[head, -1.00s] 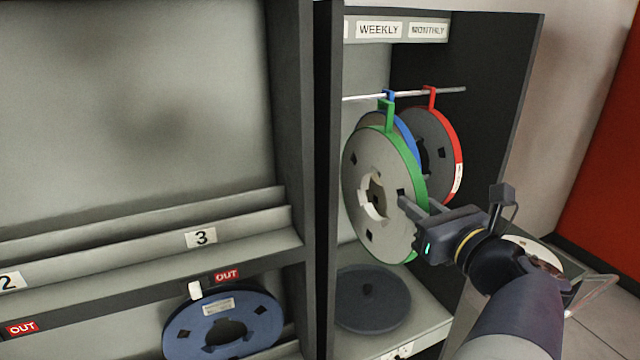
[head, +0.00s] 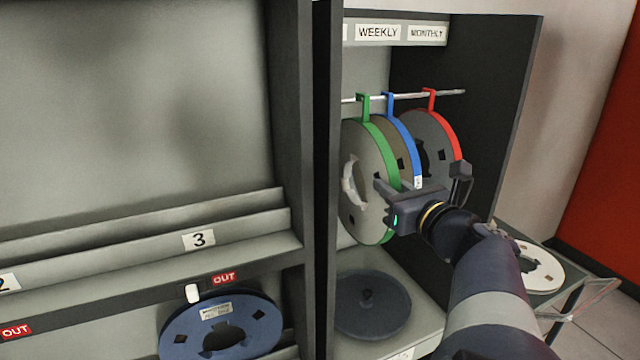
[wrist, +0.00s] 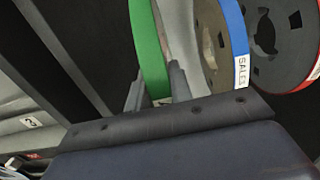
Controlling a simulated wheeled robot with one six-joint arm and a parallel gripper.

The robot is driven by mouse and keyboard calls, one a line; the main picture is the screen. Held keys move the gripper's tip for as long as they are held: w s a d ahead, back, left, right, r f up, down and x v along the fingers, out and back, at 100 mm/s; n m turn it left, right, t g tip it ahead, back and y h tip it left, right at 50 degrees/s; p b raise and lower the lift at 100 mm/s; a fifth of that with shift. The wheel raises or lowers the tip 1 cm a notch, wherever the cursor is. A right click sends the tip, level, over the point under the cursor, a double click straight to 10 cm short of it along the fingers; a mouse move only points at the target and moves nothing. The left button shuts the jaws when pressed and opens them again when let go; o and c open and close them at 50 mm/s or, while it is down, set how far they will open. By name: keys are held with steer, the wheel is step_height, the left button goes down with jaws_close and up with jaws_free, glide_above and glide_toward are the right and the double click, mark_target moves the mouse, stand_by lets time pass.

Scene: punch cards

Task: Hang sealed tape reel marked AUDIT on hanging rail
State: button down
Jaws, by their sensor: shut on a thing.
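The green-rimmed tape reel (head: 379,149) hangs upright at the left end of the row, its green hook (head: 363,104) at the hanging rail (head: 405,96). I cannot tell whether the hook bears on the rail. My gripper (head: 388,197) is shut on the reel's rim from the right front. In the wrist view the green rim (wrist: 147,52) stands between my fingers (wrist: 156,86). No AUDIT mark is readable on it. A blue-rimmed reel (head: 404,140), marked SALES in the wrist view (wrist: 241,70), and a red-rimmed reel (head: 446,128) hang to its right.
WEEKLY (head: 378,32) and MONTHLY (head: 427,33) labels sit above the rail. A dark round disc (head: 372,304) lies on the cabinet floor below. A blue reel (head: 255,335) stands in the left shelf. A pale reel (head: 540,274) lies on a small table at right.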

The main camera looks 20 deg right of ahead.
mark_target(370, 178)
steer(key=shift+w+a+r+b, duration=0.1)
steer(key=shift+w+b, duration=0.05)
steer(key=shift+w, duration=1.7)
steer(key=shift+w+a+b, duration=0.1)
steer(key=shift+w+b, duration=0.05)
steer(key=shift+w, duration=1.7)
steer(key=shift+s+f+b, duration=0.1)
steer(key=shift+f+b, duration=0.5)
steer(key=shift+b, duration=0.05)
steer(key=c, duration=1.4)
jaws_free()
steer(key=shift+c, duration=0.2)
steer(key=shift+o, duration=1.3)
steer(key=shift+f, duration=0.25)
steer(key=s+b, duration=0.1)
steer(key=s, duration=1)
steer(key=shift+d, duration=0.2)
